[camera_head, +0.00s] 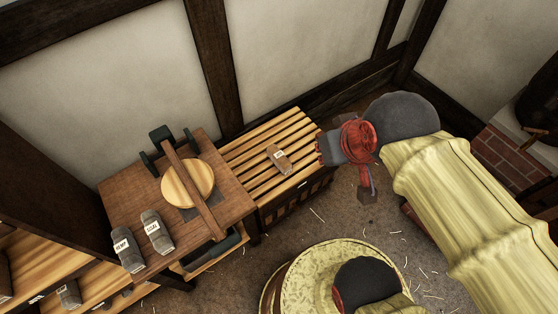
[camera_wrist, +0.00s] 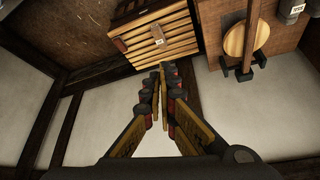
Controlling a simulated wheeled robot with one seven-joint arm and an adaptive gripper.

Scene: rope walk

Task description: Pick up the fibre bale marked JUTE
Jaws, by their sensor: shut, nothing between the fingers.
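A small grey-brown bale with a white label (camera_head: 278,158) lies on the slatted wooden bench (camera_head: 262,187); its lettering is too small to read. Two grey bales stand on the brown table: one reads HEMP (camera_head: 129,257), the other's label (camera_head: 157,238) is not clearly legible. I cannot tell which bale is marked JUTE. My gripper (camera_head: 321,149) is just right of the slatted bench, apart from the bale. In the wrist view its fingers (camera_wrist: 165,70) are closed together and empty.
A balance-like fixture with a round wooden disc (camera_head: 188,183) and a long beam stands on the table (camera_head: 112,197). Another labelled bale (camera_head: 69,294) sits on a lower shelf at left. The wall rises behind the bench. A brick block (camera_head: 505,155) is at right.

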